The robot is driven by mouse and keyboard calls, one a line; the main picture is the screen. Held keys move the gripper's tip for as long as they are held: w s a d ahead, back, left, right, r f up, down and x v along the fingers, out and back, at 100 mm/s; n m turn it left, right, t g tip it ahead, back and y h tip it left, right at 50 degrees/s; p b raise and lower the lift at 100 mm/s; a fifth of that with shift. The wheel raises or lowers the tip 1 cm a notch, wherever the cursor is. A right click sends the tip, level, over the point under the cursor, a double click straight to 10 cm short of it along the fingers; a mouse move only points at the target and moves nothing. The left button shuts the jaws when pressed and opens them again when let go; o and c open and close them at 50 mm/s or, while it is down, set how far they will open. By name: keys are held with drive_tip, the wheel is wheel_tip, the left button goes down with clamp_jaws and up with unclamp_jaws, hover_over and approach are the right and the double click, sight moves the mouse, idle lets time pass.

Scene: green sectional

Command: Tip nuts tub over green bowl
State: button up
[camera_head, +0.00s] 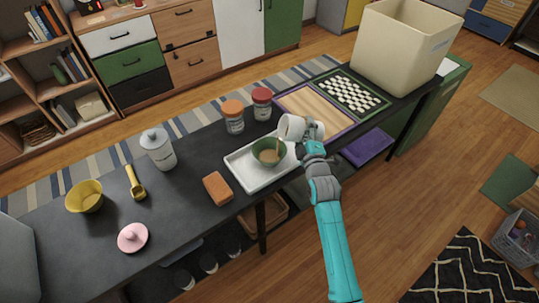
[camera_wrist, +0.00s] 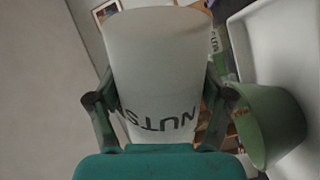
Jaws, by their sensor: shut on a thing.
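The white nuts tub (camera_head: 291,126) is held on its side in my gripper (camera_head: 308,131), above the tray's back right edge, its left end close to the green bowl. In the wrist view the tub (camera_wrist: 160,70) fills the middle between both fingers, its NUTS lettering upside down. My gripper (camera_wrist: 158,108) is shut on it. The green bowl (camera_head: 268,160) stands upright on the white tray (camera_head: 252,183), with tan matter in it. A thin tan streak shows between tub and bowl; I cannot tell whether it is falling nuts. The bowl (camera_wrist: 268,125) is at the right in the wrist view.
An orange-lidded jar (camera_head: 233,118) and a red-lidded jar (camera_head: 262,105) stand behind the tray. A wooden board (camera_head: 312,107), checkered board (camera_head: 352,94) and large cream bin (camera_head: 400,45) are to the right. A sponge (camera_head: 218,188) lies left of the tray.

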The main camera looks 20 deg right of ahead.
drive_tip(key=shift+a+r+n, duration=0.25)
drive_tip(key=shift+r+n, duration=0.75)
drive_tip(key=shift+n, duration=0.3)
idle(2.9)
drive_tip(key=m, duration=0.1)
drive_tip(key=f+m, duration=0.1)
drive_tip(key=m, duration=0.1)
drive_tip(key=shift+d+f, duration=0.2)
drive_tip(key=shift+d, duration=0.05)
idle(0.4)
drive_tip(key=d+r+m, duration=0.1)
drive_tip(key=m, duration=0.1)
drive_tip(key=d+r+m, duration=0.1)
drive_tip(key=m, duration=0.1)
drive_tip(key=shift+s+d, duration=0.1)
drive_tip(key=shift+s, duration=0.05)
drive_tip(key=shift+d+r+m, duration=0.4)
drive_tip(key=shift+r+m, duration=0.1)
drive_tip(key=shift+m, duration=0.6)
